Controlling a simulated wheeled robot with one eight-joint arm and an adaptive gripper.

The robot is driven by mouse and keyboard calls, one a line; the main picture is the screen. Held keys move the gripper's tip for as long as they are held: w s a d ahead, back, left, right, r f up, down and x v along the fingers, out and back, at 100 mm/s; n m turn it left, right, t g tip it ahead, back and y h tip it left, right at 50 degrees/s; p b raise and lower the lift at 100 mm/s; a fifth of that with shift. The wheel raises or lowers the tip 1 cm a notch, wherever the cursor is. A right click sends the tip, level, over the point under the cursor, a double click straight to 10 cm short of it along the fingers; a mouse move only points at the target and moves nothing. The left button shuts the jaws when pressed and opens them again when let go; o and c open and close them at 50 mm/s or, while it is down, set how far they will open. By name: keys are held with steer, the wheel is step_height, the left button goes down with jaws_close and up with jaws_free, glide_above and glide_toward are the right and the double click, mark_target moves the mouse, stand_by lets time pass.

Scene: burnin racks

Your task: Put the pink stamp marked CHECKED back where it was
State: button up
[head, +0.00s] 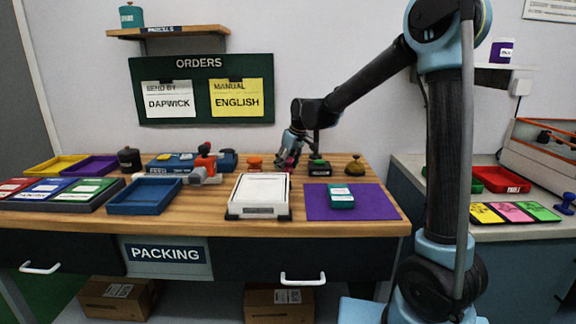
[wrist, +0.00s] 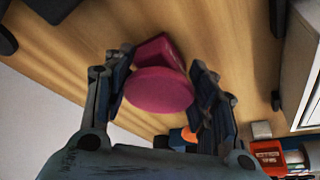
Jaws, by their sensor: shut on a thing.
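The pink stamp (wrist: 160,92) is between the two fingers of my gripper (wrist: 158,75) in the wrist view, with its round knob toward the camera and its base beyond. Its CHECKED marking cannot be read. In the head view my gripper (head: 291,158) is low over the back of the packing table, and only a little pink of the stamp (head: 288,163) shows. My gripper is shut on the stamp. Whether the stamp's base touches the table cannot be told.
In front are a white paper-topped stand (head: 232,213) and a purple mat (head: 380,203) bearing a teal box (head: 341,195). A red tape dispenser (head: 205,166) stands left.

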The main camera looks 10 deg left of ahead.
steer(key=shift+f, duration=0.1)
steer(key=o, duration=0.9)
steer(key=v, duration=1.2)
steer(key=shift+s, duration=0.15)
